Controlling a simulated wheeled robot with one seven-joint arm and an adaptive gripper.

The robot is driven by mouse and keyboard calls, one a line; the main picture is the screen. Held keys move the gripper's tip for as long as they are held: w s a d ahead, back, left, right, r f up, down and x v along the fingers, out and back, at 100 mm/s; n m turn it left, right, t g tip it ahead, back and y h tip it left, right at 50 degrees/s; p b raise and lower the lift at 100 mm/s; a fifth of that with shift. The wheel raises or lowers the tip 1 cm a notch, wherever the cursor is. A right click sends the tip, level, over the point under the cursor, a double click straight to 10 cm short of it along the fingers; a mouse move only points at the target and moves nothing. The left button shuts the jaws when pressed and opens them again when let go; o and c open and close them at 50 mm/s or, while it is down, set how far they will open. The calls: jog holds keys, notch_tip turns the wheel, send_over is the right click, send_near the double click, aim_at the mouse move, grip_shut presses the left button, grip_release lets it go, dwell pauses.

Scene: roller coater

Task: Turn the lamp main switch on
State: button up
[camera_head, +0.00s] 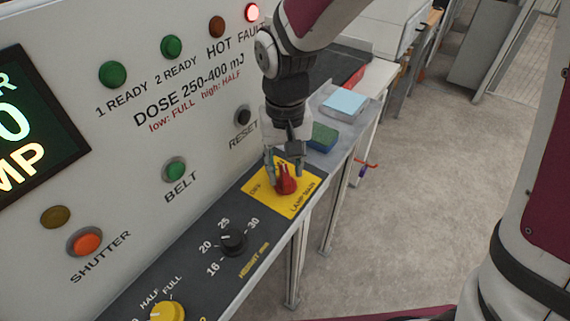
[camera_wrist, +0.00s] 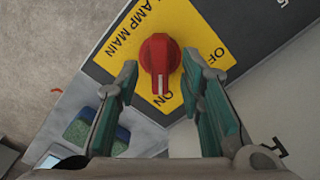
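The lamp main switch is a red rotary knob (camera_head: 287,186) on a yellow plate (camera_head: 307,183) marked LAMP MAIN, at the far end of the sloping dark panel. In the wrist view the red knob (camera_wrist: 160,54) has a white pointer line directed down at the ON label; OFF is to its right. My gripper (camera_head: 284,168) is above the switch. In the wrist view its two green-padded fingers (camera_wrist: 160,64) are open, one on each side of the knob, with visible gaps to it. Part of the knob is hidden by my gripper in the head view.
A black height knob (camera_head: 233,242) and a yellow half/full knob (camera_head: 167,312) sit nearer on the panel. The upright face carries a black reset button (camera_head: 243,116), a green belt button (camera_head: 175,170) and a lit red fault lamp (camera_head: 252,12). A green-blue sponge (camera_head: 322,138) lies beyond the switch.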

aim_at(285, 173)
notch_tip(285, 173, up, 11)
dwell(0.3)
